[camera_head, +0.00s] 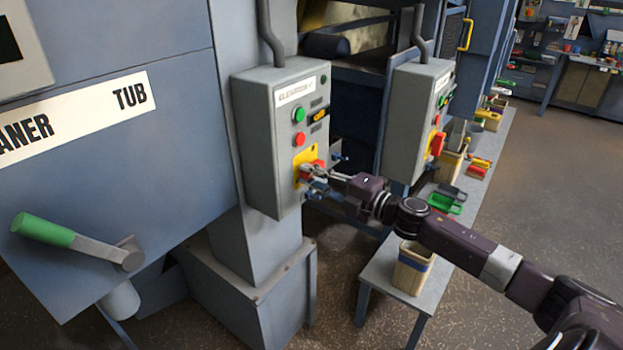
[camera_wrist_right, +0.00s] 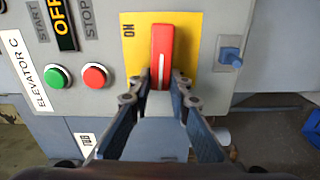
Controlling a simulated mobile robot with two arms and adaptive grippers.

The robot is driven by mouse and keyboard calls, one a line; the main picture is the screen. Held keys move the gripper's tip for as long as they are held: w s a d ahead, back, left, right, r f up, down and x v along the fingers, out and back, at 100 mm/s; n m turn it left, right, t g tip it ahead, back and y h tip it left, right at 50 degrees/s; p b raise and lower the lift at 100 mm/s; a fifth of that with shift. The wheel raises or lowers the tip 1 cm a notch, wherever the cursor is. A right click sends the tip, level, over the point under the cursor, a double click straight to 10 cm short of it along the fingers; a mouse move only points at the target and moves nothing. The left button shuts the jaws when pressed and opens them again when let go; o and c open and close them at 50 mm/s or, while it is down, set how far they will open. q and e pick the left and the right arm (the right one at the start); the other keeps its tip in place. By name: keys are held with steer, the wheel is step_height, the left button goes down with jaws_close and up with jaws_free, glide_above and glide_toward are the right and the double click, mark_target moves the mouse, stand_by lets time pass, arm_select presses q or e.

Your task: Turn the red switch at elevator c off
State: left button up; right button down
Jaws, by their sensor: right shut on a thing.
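The grey control box of elevator C (camera_head: 268,140) stands at the middle left of the head view. Its label "ELEVATOR C" (camera_wrist_right: 42,86) reads clearly in the right wrist view. The red switch (camera_wrist_right: 161,50) sits on a yellow plate (camera_wrist_right: 197,35), its handle in line with the "ON" mark beside it. In the head view the red switch (camera_head: 318,166) is partly hidden by my gripper. My right gripper (camera_head: 312,172) is at the switch, its fingertips (camera_wrist_right: 160,80) on both sides of the red handle, shut on it. My left gripper is not in view.
A green button (camera_wrist_right: 57,77) and a red button (camera_wrist_right: 94,76) sit beside the switch. A small blue knob (camera_wrist_right: 231,55) sticks out at the box's side. A second control box (camera_head: 412,115) stands to the right. A bench (camera_head: 383,279) with a bin (camera_head: 411,270) lies below my right arm.

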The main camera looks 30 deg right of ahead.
steer(key=shift+f+n, duration=0.2)
steer(key=shift+n, duration=0.3)
steer(key=c, duration=1.8)
jaws_free()
steer(key=shift+s, duration=0.15)
steer(key=v, duration=1.1)
steer(key=shift+s, duration=0.4)
steer(key=shift+d, duration=0.15)
